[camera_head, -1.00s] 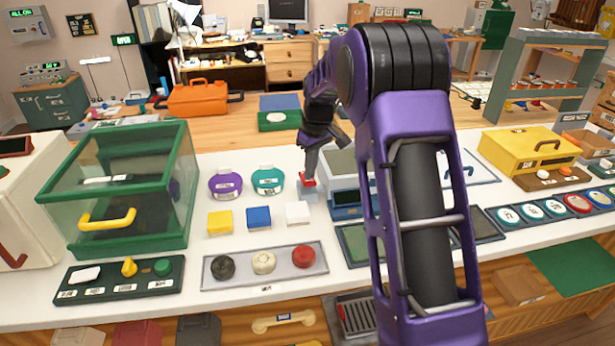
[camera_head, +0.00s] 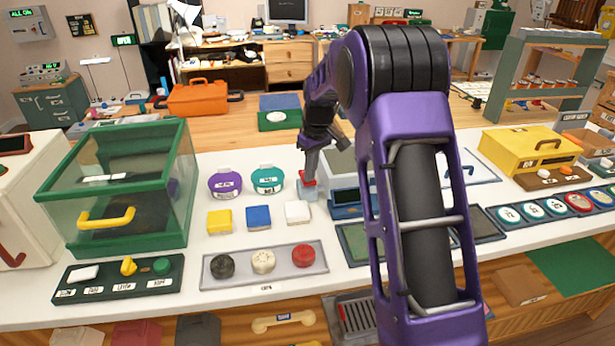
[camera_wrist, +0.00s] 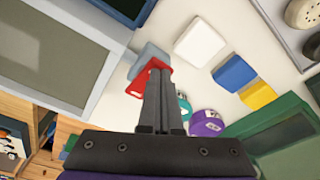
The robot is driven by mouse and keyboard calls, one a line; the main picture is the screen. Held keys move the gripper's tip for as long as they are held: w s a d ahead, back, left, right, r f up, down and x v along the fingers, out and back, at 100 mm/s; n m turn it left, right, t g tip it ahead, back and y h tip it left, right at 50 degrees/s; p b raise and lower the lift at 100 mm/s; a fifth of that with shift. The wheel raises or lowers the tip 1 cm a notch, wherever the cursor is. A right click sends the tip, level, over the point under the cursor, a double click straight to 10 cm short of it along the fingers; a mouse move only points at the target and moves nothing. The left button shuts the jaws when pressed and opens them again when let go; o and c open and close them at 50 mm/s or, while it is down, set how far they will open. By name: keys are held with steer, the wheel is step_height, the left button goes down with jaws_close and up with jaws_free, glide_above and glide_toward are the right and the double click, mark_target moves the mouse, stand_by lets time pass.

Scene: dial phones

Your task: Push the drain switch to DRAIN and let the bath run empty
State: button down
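A small grey block with a red top (camera_head: 307,186) stands on the white counter, left of a pale box with a grey panel on top (camera_head: 340,160). It looks like the drain switch, but I read no label on it. My gripper (camera_head: 310,174) is right at the red part, pointing down. In the wrist view the two fingers (camera_wrist: 160,75) are together with nothing between them, and the red part (camera_wrist: 136,86) shows beside and behind them. Contact is not clear. The grey panel (camera_wrist: 55,60) fills the left of the wrist view; I cannot tell whether it is the bath or any water level.
Purple (camera_head: 225,183) and teal (camera_head: 268,180) round pieces stand left of the block. Yellow (camera_head: 220,220), blue (camera_head: 258,217) and white (camera_head: 297,212) blocks lie in front. A green-framed glass case (camera_head: 125,190) is at the left. My arm hides part of the counter.

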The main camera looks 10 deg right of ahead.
steer(key=shift+f+b, duration=0.35)
steer(key=shift+f, duration=0.4)
steer(key=shift+r, duration=0.1)
steer(key=shift+r+p, duration=1.45)
steer(key=shift+r, duration=0.3)
